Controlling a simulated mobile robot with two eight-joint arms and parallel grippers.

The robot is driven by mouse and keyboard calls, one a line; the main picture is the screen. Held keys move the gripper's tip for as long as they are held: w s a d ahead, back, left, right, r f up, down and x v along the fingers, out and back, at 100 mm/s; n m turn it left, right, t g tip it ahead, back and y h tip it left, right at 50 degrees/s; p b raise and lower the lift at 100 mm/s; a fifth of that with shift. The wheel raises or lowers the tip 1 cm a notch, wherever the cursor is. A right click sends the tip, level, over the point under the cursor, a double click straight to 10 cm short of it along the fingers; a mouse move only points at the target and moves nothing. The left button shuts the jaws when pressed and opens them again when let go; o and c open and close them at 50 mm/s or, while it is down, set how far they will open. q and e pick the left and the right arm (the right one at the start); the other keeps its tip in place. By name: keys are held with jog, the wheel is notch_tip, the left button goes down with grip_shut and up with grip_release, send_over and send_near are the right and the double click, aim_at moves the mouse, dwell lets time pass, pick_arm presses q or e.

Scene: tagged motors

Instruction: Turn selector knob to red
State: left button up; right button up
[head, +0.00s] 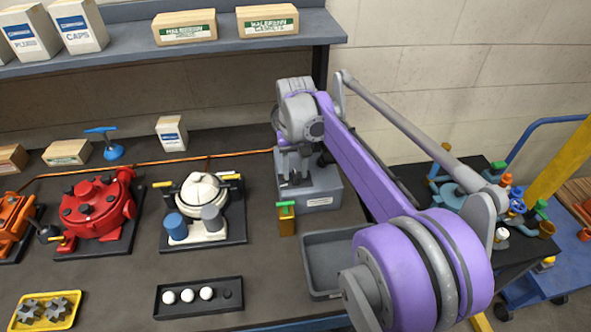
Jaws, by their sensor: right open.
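A grey box (322,190) with a small white label stands on the dark workbench, right of the white motor. My right arm reaches in from the right, and my right gripper (294,172) points down at the top of this box, at its left part. The gripper is open. Whether its fingers touch anything on the box is too small to tell. No selector knob or red mark shows clearly on the box; the gripper and wrist cover part of its top. My left gripper is not in view.
A red motor (98,208) and a white motor (200,195) stand left of the box. A small green-topped block (286,218) stands just before it, and an empty grey tray (322,248) lies nearer. A shelf (130,38) with cartons hangs above.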

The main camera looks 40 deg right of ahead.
aim_at(295, 174)
notch_tip(295, 174, up, 11)
jog(key=shift+f+p, duration=0.15)
jog(key=shift+p, duration=0.2)
dwell(0.4)
jog(key=s+a+f+n+t, duration=0.2)
jog(key=s+a+f, duration=0.3)
jog(key=a+f, duration=0.1)
jog(key=s+a+f+n+t, duration=0.1)
jog(key=s+a+f+n, duration=0.1)
jog(key=s+a+f, duration=0.3)
jog(key=s+a+f+n+t, duration=0.1)
jog(key=s+a+f+t, duration=0.1)
jog(key=s+a+f, duration=0.4)
jog(key=shift+a+f+n+t, duration=0.15)
jog(key=shift+a+f+n, duration=0.1)
jog(key=shift+f, duration=0.3)
jog(key=shift+a+f+n+t, duration=0.15)
jog(key=shift+a+f, duration=0.05)
jog(key=shift+f, duration=0.35)
jog(key=shift+o, duration=0.2)
